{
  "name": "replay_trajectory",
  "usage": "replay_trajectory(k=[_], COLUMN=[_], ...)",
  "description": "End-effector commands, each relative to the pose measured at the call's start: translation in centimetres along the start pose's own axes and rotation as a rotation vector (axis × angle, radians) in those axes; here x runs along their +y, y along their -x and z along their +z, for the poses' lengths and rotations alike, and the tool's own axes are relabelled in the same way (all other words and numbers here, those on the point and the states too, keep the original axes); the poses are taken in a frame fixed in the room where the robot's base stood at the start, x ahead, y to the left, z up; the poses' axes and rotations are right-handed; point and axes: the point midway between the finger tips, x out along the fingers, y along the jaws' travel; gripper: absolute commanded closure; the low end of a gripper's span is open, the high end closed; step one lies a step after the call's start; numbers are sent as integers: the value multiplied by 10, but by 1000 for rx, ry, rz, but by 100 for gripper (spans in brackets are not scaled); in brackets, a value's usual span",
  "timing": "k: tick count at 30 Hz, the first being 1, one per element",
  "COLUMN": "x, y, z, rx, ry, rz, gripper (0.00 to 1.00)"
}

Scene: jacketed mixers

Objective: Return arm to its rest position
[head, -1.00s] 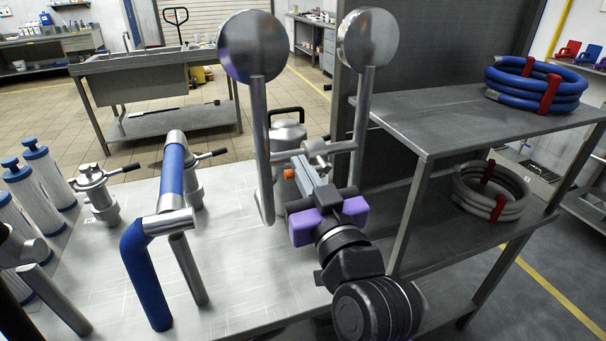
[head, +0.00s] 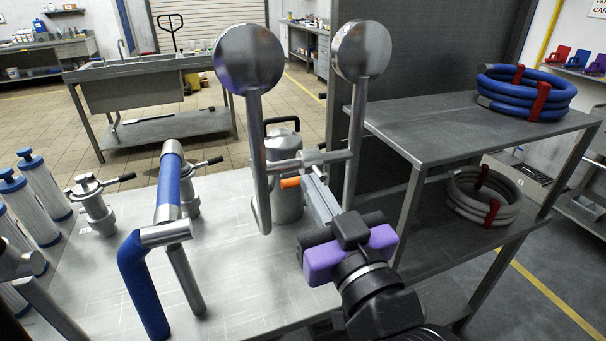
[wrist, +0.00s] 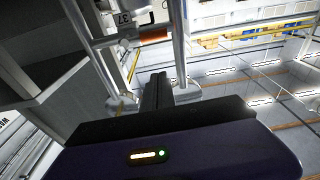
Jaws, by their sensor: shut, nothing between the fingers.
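My gripper (head: 312,182) is in the middle of the head view, in front of a metal frame with two round discs (head: 249,58). Its body (head: 349,250) is purple and black, and its narrow grey fingers point up and away from me, shut and empty. The fingertips overlap the frame's crossbar (head: 288,164) in the picture; I cannot tell if they touch it. An orange tip (head: 290,183) shows just left of the fingers. In the wrist view the shut fingers (wrist: 158,88) point towards the frame's bars, with the orange piece (wrist: 153,33) beyond them.
A blue-sleeved pipe (head: 171,185) and a clamp valve (head: 92,205) stand on the metal bench (head: 235,250), left of my arm. A steel can (head: 285,195) stands behind the frame. A shelf (head: 440,130) with a blue hose coil (head: 525,95) and a grey coil (head: 487,195) is close on the right.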

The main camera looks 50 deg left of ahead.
Motion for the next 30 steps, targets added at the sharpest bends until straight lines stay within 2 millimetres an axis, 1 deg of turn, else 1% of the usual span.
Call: replay_trajectory(k=[1, 3, 6, 16, 19, 21, 22, 24, 29, 30], x=[0, 0, 0, 0, 7, 16, 21, 36, 65, 72], y=[7, 14, 19, 21, 22, 26, 30, 48, 92, 105], z=[1, 1, 0, -2, -12, -29, -36, -36, -19, -13], rx=[1, 0, 0, 5, 46, 100, 127, 174, 225, 233], ry=[0, 0, 1, -9, -24, -22, -23, -43, -75, -84], rz=[1, 1, 0, 2, 28, 65, 89, 161, 302, 337], gripper=[100, 100, 100, 100, 100, 100, 100, 100, 100, 100])
